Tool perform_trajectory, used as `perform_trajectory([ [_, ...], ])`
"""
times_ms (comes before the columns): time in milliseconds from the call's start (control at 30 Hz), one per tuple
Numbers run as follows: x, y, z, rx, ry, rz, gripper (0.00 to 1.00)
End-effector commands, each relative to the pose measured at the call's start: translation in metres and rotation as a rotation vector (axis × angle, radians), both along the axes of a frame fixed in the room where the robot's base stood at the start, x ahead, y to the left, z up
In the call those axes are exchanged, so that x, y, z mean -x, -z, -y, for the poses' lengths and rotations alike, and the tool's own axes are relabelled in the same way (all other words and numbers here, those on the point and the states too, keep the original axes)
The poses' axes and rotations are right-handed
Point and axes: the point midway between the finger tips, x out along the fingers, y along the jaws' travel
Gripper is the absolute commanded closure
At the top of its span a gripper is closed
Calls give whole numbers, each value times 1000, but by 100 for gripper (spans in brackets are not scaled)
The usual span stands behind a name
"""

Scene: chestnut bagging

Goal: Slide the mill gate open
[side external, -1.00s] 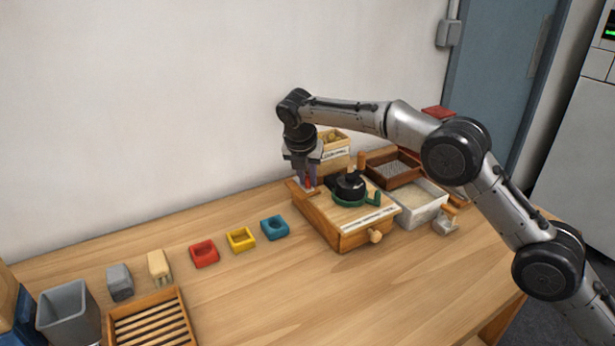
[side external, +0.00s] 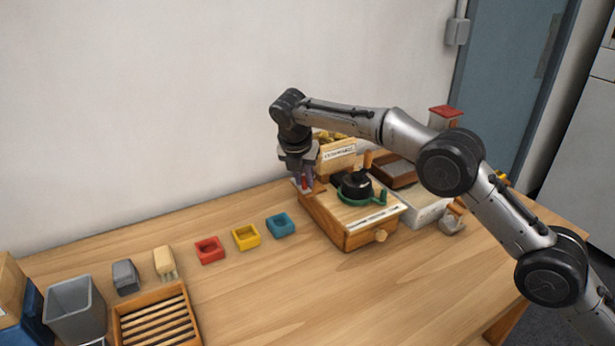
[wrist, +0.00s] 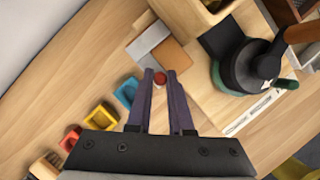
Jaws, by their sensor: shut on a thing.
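The mill is a wooden box (side external: 345,235) with a black grinder (side external: 356,185) and green ring on top. At its left end, a flat grey plate (wrist: 147,42), apparently the gate, juts past the box edge beside a brown piece (wrist: 173,56). A red knob (wrist: 160,78) shows between my fingertips, and also as a red spot in the side view (side external: 304,183). My gripper (wrist: 161,75) points down at the mill's left end, shut on the red knob. The knob's base is partly hidden by the fingers.
Blue (side external: 280,225), yellow (side external: 246,237) and red (side external: 209,250) small trays stand left of the mill. A labelled wooden bin (side external: 337,156) is close behind it, and a white tray (side external: 425,208) to its right.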

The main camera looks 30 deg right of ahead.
Motion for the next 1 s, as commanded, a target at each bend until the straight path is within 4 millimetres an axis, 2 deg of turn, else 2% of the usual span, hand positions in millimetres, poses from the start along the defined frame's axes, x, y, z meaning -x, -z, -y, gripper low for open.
perform_trajectory([
  [100,0,-2,-6,-8,-8,5,100],
  [133,0,-2,-6,-9,-9,6,79],
  [300,0,-1,-5,-8,-7,5,50],
  [667,1,-4,-5,-5,-6,4,50],
  [867,8,-30,-13,-7,-7,9,50],
  [1000,16,-58,-21,-8,-6,10,50],
])
